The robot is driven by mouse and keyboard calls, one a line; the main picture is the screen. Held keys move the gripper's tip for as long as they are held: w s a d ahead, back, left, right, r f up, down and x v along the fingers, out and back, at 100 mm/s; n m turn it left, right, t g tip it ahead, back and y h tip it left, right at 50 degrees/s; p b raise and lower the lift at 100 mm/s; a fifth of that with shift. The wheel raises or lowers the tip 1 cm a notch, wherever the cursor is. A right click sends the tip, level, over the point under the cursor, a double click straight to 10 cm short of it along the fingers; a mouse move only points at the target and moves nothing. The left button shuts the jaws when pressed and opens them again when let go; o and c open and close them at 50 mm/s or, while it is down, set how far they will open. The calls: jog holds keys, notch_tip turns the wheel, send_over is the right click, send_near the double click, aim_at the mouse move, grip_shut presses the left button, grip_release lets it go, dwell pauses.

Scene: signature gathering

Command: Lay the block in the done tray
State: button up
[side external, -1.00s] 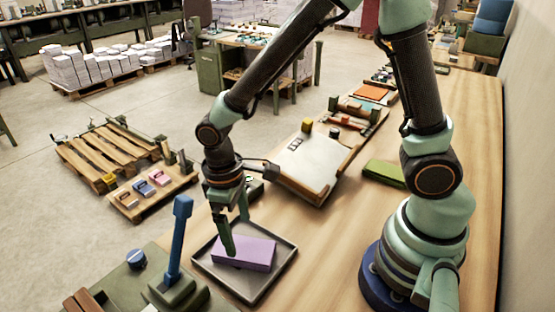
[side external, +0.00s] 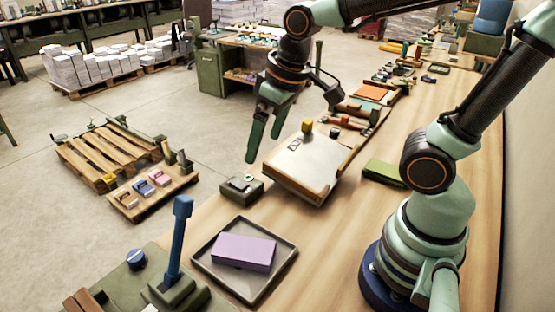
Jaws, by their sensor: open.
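A purple block (side external: 244,252) lies flat inside a shallow grey tray (side external: 252,296) on the wooden bench. The block sits within the tray's raised rim, apart from my gripper. My gripper (side external: 262,156) is open and empty, raised above and beyond the tray, near the left edge of the board with pale sheets. I see no label on the tray.
A small dark green box (side external: 241,189) stands just beyond the tray. A board with pale sheets (side external: 307,163) lies further back, and a green block (side external: 384,172) lies to its right. A blue-handled lever device (side external: 178,250) stands left of the tray. The bench (side external: 335,245) right of the tray is clear.

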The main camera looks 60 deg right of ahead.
jog(key=d, duration=0.1)
jog(key=s+d+r+m+t, duration=0.1)
jog(key=s+d+r+t, duration=0.1)
jog(key=d, duration=0.1)
jog(key=shift+r+m+h, duration=0.25)
jog(key=shift+m+h, duration=0.05)
